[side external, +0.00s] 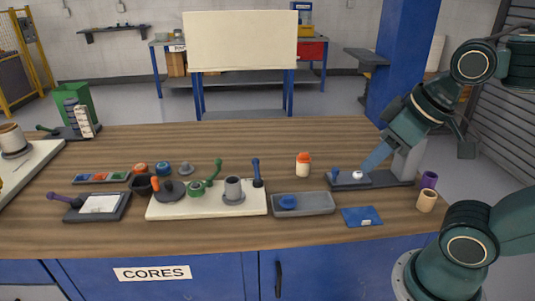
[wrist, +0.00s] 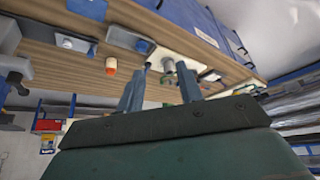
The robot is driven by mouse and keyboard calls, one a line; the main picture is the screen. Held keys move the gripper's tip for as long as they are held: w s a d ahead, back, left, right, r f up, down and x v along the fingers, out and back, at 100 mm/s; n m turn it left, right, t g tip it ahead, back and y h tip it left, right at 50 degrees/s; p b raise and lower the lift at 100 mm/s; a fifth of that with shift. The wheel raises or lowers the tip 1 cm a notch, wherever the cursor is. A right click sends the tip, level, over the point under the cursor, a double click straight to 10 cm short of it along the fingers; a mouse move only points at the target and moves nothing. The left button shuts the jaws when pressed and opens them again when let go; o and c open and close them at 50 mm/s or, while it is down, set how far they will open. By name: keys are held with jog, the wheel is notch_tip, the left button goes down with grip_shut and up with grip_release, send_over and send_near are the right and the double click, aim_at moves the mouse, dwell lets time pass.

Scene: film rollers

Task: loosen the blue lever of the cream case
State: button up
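The cream case (side external: 208,206) is a flat cream slab at the middle of the bench. Its blue lever (side external: 257,172) stands nearly upright on a dark mount at the case's right end. A green lever (side external: 213,169) and a grey cylinder (side external: 233,190) are also on it. My gripper (side external: 372,164) is well to the right of the case, above a dark stand. In the wrist view my gripper (wrist: 160,68) shows two spread fingers with nothing between them. The cream case (wrist: 188,44) lies beyond them there; the blue lever is too small to make out surely.
A grey tray (side external: 318,205) holding a blue piece lies just right of the case. An orange-capped bottle (side external: 303,165) stands behind it. A blue packet (side external: 361,216) lies in front.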

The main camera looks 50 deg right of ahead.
jog(key=shift+o, duration=0.4)
jog(key=shift+o, duration=0.7)
jog(key=w+d+m, duration=0.2)
jog(key=w, duration=0.8)
jog(key=w+d+m, duration=0.1)
jog(key=w+d, duration=0.2)
jog(key=w, duration=0.7)
jog(key=w+d+f+m, duration=0.2)
jog(key=w+d+f, duration=0.3)
jog(key=w+f, duration=0.2)
jog(key=w+d+f+m, duration=0.1)
jog(key=w+d+f, duration=0.4)
jog(key=w+f, duration=0.3)
jog(key=w, duration=0.2)
jog(key=shift+w+f+m+g+h, duration=0.2)
jog(key=shift+w+m+g+h, duration=0.1)
jog(key=shift+m, duration=0.1)
jog(key=shift+f, duration=0.15)
